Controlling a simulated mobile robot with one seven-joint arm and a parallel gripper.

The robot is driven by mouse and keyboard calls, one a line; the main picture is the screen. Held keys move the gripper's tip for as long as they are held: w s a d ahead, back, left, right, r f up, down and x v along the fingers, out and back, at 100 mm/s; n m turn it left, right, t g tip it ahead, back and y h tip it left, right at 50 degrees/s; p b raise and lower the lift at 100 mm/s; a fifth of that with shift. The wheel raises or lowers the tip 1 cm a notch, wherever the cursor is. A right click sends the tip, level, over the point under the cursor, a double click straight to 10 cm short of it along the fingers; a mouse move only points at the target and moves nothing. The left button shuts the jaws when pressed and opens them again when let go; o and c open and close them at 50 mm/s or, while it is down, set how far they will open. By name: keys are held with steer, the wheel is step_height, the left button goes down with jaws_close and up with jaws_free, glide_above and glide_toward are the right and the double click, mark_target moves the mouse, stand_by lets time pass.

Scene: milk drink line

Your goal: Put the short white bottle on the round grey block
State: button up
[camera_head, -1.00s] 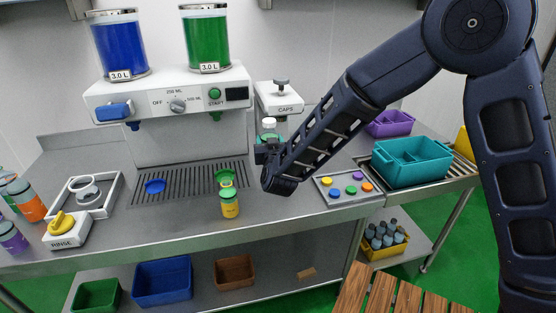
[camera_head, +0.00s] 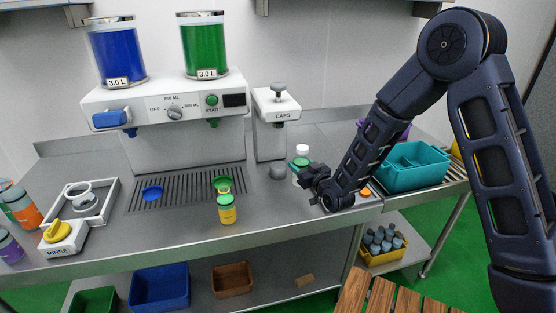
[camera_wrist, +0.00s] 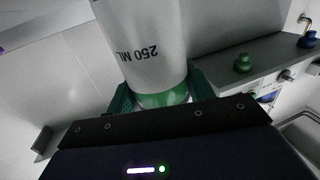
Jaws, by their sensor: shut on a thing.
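The short white bottle (camera_head: 302,149) is in my gripper (camera_head: 300,167), with its white top and a green band showing above the fingers. In the wrist view the white bottle (camera_wrist: 150,45), printed "250 ML", stands between the green fingertips of my gripper (camera_wrist: 162,92). The bottle looks upright; whether its base touches the counter cannot be told. The round grey block (camera_head: 277,172) sits on the counter below the caps machine, just left of the bottle and apart from it. Its top looks empty.
The caps machine (camera_head: 273,106) stands behind the block. A yellow bottle (camera_head: 227,210) stands at the front near the drip grate (camera_head: 188,188). A teal bin (camera_head: 411,171) stands to the right. The counter front between the yellow bottle and my gripper is clear.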

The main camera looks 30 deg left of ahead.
steer(key=shift+f+x, duration=0.25)
steer(key=shift+x, duration=2.6)
steer(key=shift+f+x, duration=0.2)
steer(key=shift+x, duration=2.6)
steer(key=shift+f+x, duration=0.25)
steer(key=shift+x, duration=2.6)
steer(key=shift+f, duration=0.1)
steer(key=o, duration=1.1)
steer(key=shift+o, duration=0.2)
steer(key=shift+d, duration=0.15)
steer(key=v, duration=1.1)
steer(key=shift+s+d, duration=0.3)
